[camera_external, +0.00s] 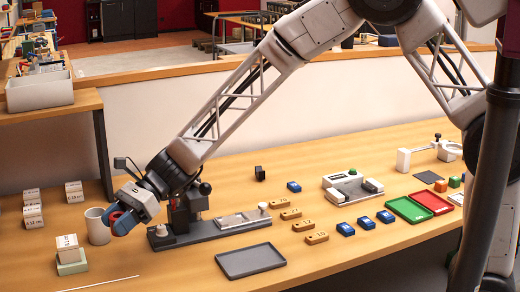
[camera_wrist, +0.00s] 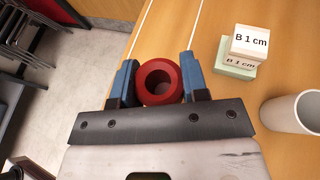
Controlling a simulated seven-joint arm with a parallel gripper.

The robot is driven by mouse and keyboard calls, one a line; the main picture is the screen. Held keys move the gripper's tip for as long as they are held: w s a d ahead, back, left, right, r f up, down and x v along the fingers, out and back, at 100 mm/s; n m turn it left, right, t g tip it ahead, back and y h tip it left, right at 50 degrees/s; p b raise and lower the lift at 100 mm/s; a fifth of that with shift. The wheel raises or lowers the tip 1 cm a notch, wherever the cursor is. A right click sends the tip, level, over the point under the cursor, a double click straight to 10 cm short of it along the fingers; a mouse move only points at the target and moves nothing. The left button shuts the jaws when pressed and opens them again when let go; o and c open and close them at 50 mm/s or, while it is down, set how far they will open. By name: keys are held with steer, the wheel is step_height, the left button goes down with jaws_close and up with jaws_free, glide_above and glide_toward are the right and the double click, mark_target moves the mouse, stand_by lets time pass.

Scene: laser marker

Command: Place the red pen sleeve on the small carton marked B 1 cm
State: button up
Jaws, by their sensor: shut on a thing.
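My gripper (camera_wrist: 158,85) is shut on the red pen sleeve (camera_wrist: 172,71), a short hollow ring between the two blue fingers in the wrist view. A small white carton marked B 1 cm (camera_wrist: 249,42) rests on a pale green block (camera_wrist: 234,67), whose side also reads B 1 cm. The same carton (camera_external: 67,244) and green block (camera_external: 72,265) stand at the front left in the external view. My gripper is apart from them, to their right there.
A white cup (camera_external: 97,226) stands close to the carton and my gripper. Several white cartons (camera_external: 33,211) sit farther left. A thin white rod (camera_external: 100,284) lies at the front edge. The marker stand (camera_external: 210,233) and a grey tray (camera_external: 250,261) are to the right.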

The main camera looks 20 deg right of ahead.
steer(key=shift+w+a, duration=0.1)
glide_above(65, 242)
steer(key=shift+w+f, duration=0.1)
steer(key=shift+f, duration=0.6)
stand_by(0.4)
steer(key=shift+f, duration=0.1)
steer(key=shift+f, duration=1.65)
steer(key=shift+f, duration=0.15)
steer(key=o, duration=0.9)
